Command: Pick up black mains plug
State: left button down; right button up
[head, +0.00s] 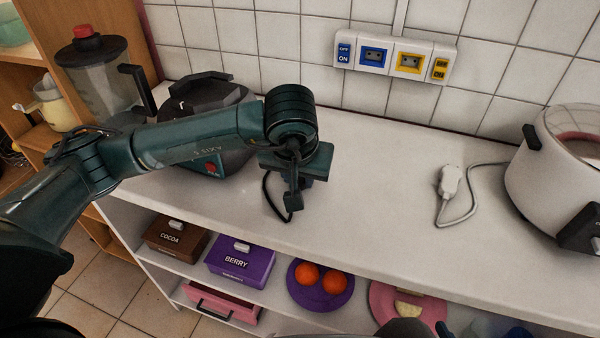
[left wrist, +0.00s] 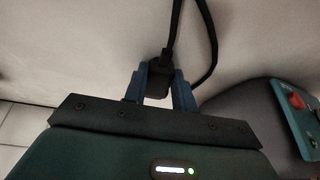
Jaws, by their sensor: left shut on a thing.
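The black mains plug (left wrist: 157,86) is between the two blue fingers of my left gripper (left wrist: 158,78) in the left wrist view, with its black cable running up and away. The jaws are shut on it. In the head view my left gripper (head: 293,190) is over the front part of the white counter (head: 375,190). The black cable (head: 270,203) hangs in a loop beside it there. The plug itself is mostly hidden behind the gripper in that view. My right gripper is not in view.
A black cooker (head: 232,155) stands behind my left arm, beside a blender (head: 100,85). A wall socket panel (head: 393,57) is at the back. A white plug (head: 450,180) lies near a white pot (head: 555,165). Boxes and plates fill the shelf below. The counter's middle is clear.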

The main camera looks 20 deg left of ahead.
pick_arm(q)
notch_tip(320, 180, up, 10)
dwell(0.5)
jog(key=shift+w+d, duration=0.1)
jog(key=w+d+r+m+h, duration=0.1)
jog(key=w+d+r, duration=0.2)
jog(key=w+d, duration=0.35)
jog(key=w+d+r, duration=0.2)
jog(key=w+d, duration=0.2)
jog(key=d, duration=0.5)
jog(key=shift+w+a+r+p, duration=0.1)
jog(key=shift+w+a+p, duration=0.15)
jog(key=shift+w, duration=1.2)
jog(key=shift+w+a+p, duration=0.15)
jog(key=shift+w+p, duration=0.05)
jog(key=shift+w, duration=1.2)
jog(key=shift+d+p, duration=0.1)
jog(key=shift+p, duration=0.4)
